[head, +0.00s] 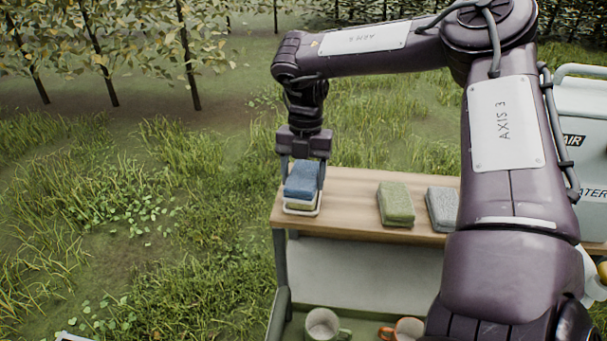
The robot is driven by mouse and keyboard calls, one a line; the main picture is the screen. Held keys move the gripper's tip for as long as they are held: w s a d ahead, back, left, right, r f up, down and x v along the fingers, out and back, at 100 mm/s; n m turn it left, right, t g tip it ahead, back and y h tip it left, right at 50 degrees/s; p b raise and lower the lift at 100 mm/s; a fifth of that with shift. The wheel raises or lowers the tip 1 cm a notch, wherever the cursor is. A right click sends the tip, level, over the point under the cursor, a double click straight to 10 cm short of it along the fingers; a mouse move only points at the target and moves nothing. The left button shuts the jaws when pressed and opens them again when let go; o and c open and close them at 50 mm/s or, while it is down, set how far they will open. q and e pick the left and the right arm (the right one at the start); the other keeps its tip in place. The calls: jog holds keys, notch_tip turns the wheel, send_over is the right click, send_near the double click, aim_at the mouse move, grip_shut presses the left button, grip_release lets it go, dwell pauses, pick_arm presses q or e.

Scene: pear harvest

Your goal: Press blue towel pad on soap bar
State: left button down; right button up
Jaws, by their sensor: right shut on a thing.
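A blue towel pad (301,180) is at the left end of the wooden shelf top. My right gripper (304,170) points down and is shut on the blue towel pad, with a finger on either side of it. Directly beneath the pad is a pale yellowish soap bar (300,206), mostly hidden, in a white dish (301,213). The pad appears to rest on the bar, though their contact is hard to make out. My left gripper is not in view.
A green folded pad (396,204) and a grey one (442,208) lie to the right on the wooden top (345,212). A white mug (323,325) and an orange-rimmed mug (407,329) stand below. A white tank (585,120) is at the right. Grass lies left of the shelf.

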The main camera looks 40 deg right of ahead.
aim_at(303, 175)
dwell(0.4)
notch_tip(303, 175, up, 7)
jog(key=p, duration=0.6)
dwell(0.5)
jog(key=shift+f, duration=0.1)
dwell(0.3)
